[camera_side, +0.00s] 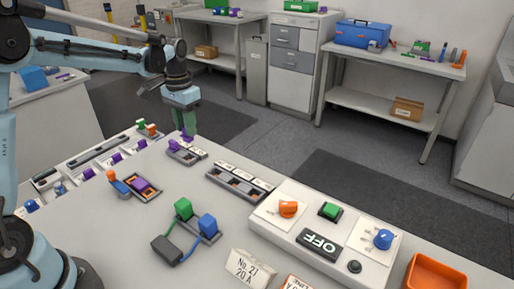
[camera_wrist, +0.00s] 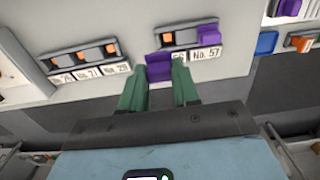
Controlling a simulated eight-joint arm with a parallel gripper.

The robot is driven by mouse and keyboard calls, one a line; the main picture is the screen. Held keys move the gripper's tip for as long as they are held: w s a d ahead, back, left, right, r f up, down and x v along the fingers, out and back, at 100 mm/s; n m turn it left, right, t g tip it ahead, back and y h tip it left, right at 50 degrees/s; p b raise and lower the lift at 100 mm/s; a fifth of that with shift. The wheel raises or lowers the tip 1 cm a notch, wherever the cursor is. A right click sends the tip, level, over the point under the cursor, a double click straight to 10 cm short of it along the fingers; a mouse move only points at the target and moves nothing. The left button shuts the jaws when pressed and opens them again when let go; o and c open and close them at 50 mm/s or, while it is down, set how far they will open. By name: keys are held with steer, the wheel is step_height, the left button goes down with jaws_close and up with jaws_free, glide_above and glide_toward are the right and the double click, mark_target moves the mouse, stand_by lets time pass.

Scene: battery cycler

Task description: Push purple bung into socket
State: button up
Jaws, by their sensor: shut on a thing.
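My gripper (camera_side: 188,124) points down above the worktable, its green fingers shut on a purple bung (camera_side: 187,137). In the wrist view the held bung (camera_wrist: 158,68) sits between the fingertips and partly covers a number label. Just beyond it is a grey socket block (camera_wrist: 183,40); its left socket (camera_wrist: 166,38) is open with orange inside, and its right one holds another purple bung (camera_wrist: 207,34). The held bung appears short of the open socket; I cannot tell its height. In the side view the block (camera_side: 184,153) is just below the gripper.
A second block (camera_wrist: 84,57) with several open sockets and labels lies to the left in the wrist view. In the side view, a control panel (camera_side: 325,238) with knobs and an OFF display stands to the right. Green and blue plugs (camera_side: 196,218) stand in front.

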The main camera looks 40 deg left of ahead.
steer(key=shift+a+f, duration=0.25)
steer(key=shift+a, duration=0.5)
steer(key=shift+f, duration=3.35)
steer(key=shift+f, duration=0.2)
steer(key=o, duration=1.1)
steer(key=shift+r, duration=0.1)
